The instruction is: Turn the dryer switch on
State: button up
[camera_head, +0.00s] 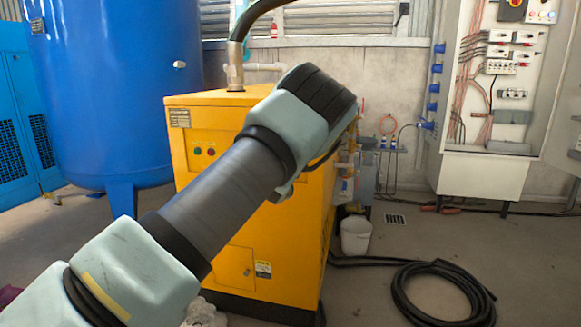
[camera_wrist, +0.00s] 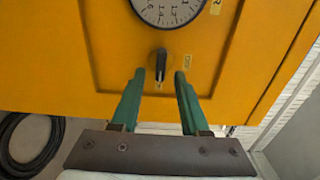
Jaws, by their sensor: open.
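The yellow dryer cabinet (camera_head: 290,235) stands in the middle of the head view, partly covered by my arm. In the wrist view, a black switch knob (camera_wrist: 161,66) sits on the yellow panel (camera_wrist: 60,50), below a round dial gauge (camera_wrist: 168,8). The knob's lever lies nearly upright in the picture. My gripper (camera_wrist: 158,75) has two green fingers, open, their tips on either side of the lever's lower part. I cannot tell whether they touch it or how far they are from the panel. In the head view, the switch and fingers are hidden.
A blue tank (camera_head: 115,80) stands left of the dryer. An open electrical cabinet (camera_head: 485,172) is on the right wall.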

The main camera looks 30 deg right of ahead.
jog(key=v, duration=0.9)
jog(key=shift+s+a+b, duration=0.25)
jog(key=shift+a+b, duration=0.05)
jog(key=shift+b, duration=0.1)
